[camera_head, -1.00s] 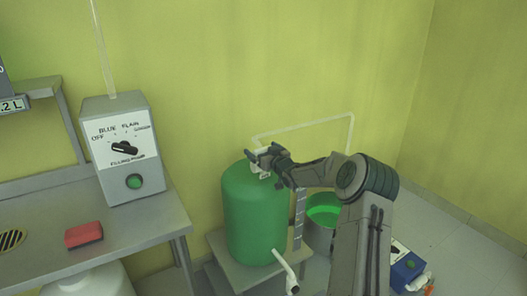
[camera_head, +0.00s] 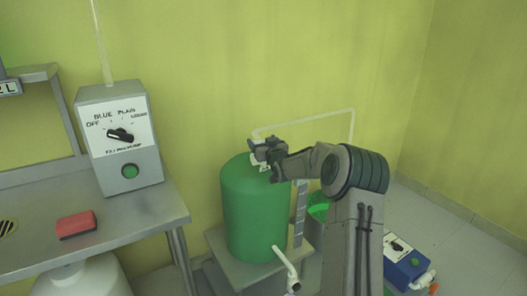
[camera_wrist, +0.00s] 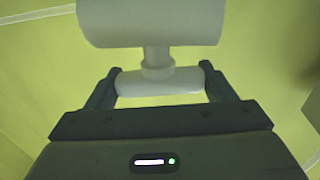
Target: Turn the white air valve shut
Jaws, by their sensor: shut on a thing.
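The white air valve shows in the wrist view as a horizontal white handle bar (camera_wrist: 160,82) on a short stem, below a thick white pipe body (camera_wrist: 150,22). My gripper (camera_wrist: 160,84) is shut on the handle, one finger at each end of the bar. In the head view my gripper (camera_head: 262,148) is at the top of a green tank (camera_head: 254,212), and it mostly hides the valve there. A thin white pipe (camera_head: 310,124) runs from the valve area to the right along the wall.
A grey control box (camera_head: 122,165) with a black knob stands on the metal table (camera_head: 140,214) at left, near a red block (camera_head: 76,225). A green bucket (camera_head: 318,207) and a blue box (camera_head: 405,265) are on the right, behind and beside my arm.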

